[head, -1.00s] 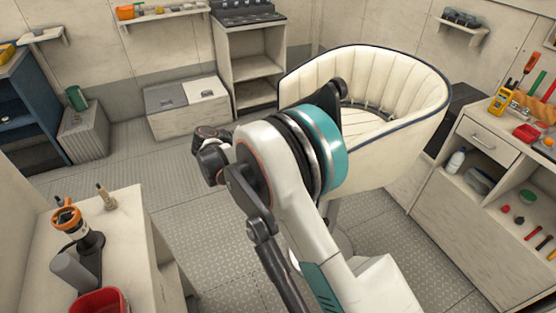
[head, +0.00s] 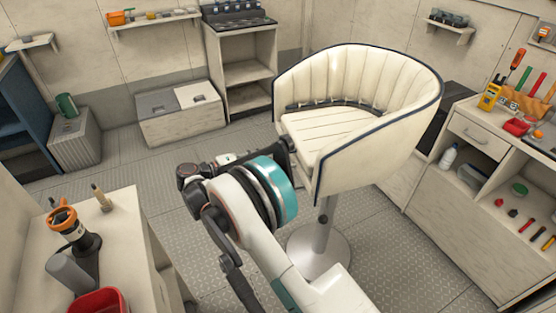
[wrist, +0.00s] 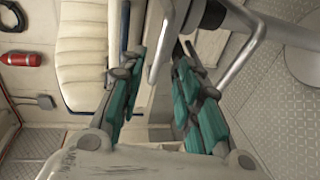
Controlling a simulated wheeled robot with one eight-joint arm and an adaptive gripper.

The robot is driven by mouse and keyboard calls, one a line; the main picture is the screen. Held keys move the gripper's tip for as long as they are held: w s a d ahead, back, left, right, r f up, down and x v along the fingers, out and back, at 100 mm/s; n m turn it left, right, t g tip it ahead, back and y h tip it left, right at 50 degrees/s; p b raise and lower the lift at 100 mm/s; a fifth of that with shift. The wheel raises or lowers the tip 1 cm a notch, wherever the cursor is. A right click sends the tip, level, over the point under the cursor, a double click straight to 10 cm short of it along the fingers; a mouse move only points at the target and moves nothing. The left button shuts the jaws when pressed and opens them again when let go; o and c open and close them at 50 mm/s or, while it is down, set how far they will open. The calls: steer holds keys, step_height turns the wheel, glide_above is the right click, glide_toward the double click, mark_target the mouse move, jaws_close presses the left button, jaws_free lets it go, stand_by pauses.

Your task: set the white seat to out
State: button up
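The white seat (head: 345,135) is a padded tub chair with dark piping, in the middle right of the head view. It stands on a metal post (head: 322,225) with a round base (head: 318,255). In the wrist view its ribbed cushion (wrist: 85,50) shows at upper left, and bent grey metal tubes (wrist: 243,62) cross the upper middle. My gripper (wrist: 155,68) is open, with its teal fingers apart on either side of a gap near these tubes. Whether it touches them I cannot tell. In the head view my arm hides the fingers, by the seat's front left edge.
A bench with a red bin (head: 98,301) and an orange-topped tool (head: 66,222) stands at lower left. A cabinet (head: 460,210) with tools stands at right, close to the seat. Low lockers (head: 180,122) line the back. The plated floor (head: 150,170) left of the seat is clear.

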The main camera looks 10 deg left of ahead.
steer(key=b+x, duration=0.2)
steer(key=x, duration=0.5)
steer(key=shift+w+d+f, duration=0.1)
steer(key=shift+w+d, duration=0.15)
steer(key=shift+w, duration=0.05)
jaws_close()
